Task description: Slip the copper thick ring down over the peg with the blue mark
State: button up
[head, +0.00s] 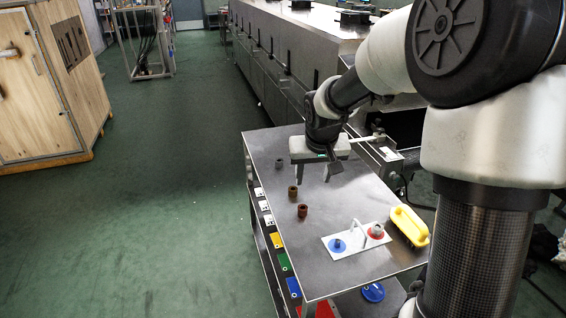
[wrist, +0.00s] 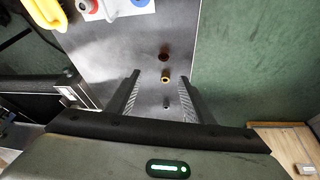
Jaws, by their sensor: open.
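A reddish-brown ring (head: 302,210), which looks like the copper thick ring, stands on the grey table; in the wrist view it is the dark one (wrist: 164,56). A similar, more brassy ring (head: 293,191) stands beside it, and it also shows in the wrist view (wrist: 166,77). A short peg stands on the blue mark (head: 337,245) of a white board (head: 348,252); the blue mark is partly cut off in the wrist view (wrist: 139,2). My gripper (head: 314,176) is open and empty above the table; in the wrist view its fingers (wrist: 161,80) frame the row of rings.
A small grey ring (head: 278,163) stands at the far end of the row. The board also carries a red mark (head: 376,232) with a grey piece on it, and a pale upright post (head: 357,231). A yellow handled object (head: 410,225) lies to its right.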

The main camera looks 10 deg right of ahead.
jog(key=b, duration=0.3)
send_near(303, 207)
jog(key=x, duration=0.3)
jog(key=shift+s+d+f, duration=0.1)
jog(key=shift+s+f, duration=0.05)
jog(key=shift+s, duration=0.1)
jog(key=b+x, duration=0.1)
jog(key=x, duration=0.4)
jog(key=shift+a, duration=0.2)
